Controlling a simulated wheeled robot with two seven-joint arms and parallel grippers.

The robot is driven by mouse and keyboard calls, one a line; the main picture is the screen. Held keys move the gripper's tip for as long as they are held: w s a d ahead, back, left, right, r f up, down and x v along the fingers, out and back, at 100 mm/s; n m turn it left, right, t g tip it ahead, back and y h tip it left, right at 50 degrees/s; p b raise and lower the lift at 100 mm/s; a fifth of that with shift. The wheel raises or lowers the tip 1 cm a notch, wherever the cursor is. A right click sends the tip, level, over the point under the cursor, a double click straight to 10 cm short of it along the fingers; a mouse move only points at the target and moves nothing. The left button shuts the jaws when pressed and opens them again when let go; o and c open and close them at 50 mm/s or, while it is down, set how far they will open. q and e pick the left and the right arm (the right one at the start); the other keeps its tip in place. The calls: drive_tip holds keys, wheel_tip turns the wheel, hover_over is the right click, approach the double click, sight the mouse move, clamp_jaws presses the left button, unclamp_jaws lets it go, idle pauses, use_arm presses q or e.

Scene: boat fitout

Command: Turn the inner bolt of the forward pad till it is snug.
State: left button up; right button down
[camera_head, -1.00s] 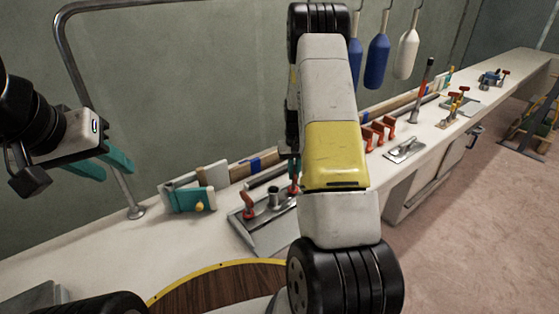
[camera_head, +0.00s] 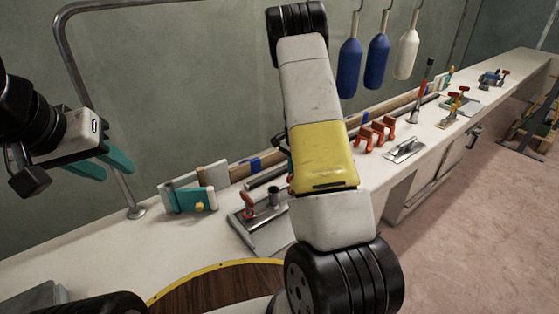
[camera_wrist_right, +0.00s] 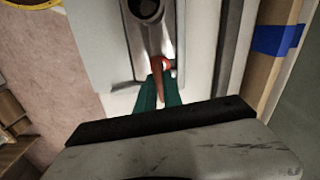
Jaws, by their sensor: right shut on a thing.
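The forward pad seems to be the grey metal plate (camera_head: 250,232) on the bench, with a short upright socket (camera_head: 273,196). A red-handled bolt (camera_head: 248,205) stands left of the socket, clear of my grippers. In the right wrist view, my right gripper (camera_wrist_right: 160,98) has its green fingers shut on another red bolt handle (camera_wrist_right: 160,70) at the plate's near end, below the round socket (camera_wrist_right: 147,10). My right arm hides this gripper and bolt in the head view. I cannot tell how tight the bolt is. My left gripper (camera_head: 104,166) is open and empty, above the bench at left.
Red clamps (camera_head: 375,134) and a flat metal tool (camera_head: 405,150) lie farther right. A bent metal rail (camera_head: 88,95) rises at left. Blue and white fenders (camera_head: 377,62) hang behind.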

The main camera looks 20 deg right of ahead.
drive_tip(key=shift+w+r+m, duration=0.15)
drive_tip(key=shift+m, duration=1.55)
drive_tip(key=c, duration=1.5)
unclamp_jaws()
drive_tip(key=shift+r, duration=3.85)
